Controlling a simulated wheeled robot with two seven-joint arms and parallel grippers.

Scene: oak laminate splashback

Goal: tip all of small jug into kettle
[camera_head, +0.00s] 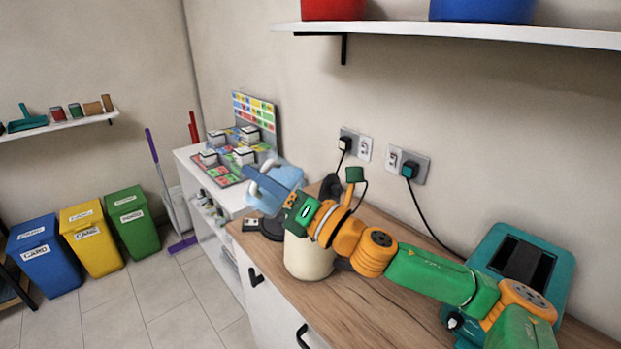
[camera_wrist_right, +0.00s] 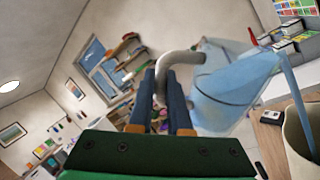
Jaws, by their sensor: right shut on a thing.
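The small jug (camera_head: 285,176) is pale blue and see-through, with a grey-white handle (camera_wrist_right: 182,58). My right gripper (camera_wrist_right: 165,98) is shut on that handle and holds the jug tilted in the air. In the right wrist view the jug (camera_wrist_right: 225,92) leans to the right, and a blue stream (camera_wrist_right: 298,105) runs from it down into the cream kettle (camera_wrist_right: 296,145). The kettle (camera_head: 308,258) stands upright on the wooden counter, below my right gripper. My arm partly covers it in the head view, and the level inside cannot be seen. My left gripper is out of view.
A dark round base (camera_head: 271,229) lies on the counter left of the kettle. A teal toaster (camera_head: 527,262) stands at the right. Cords run from wall sockets (camera_head: 408,165). A shelf (camera_head: 460,31) hangs above. Coloured bins (camera_head: 90,235) stand on the floor at left.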

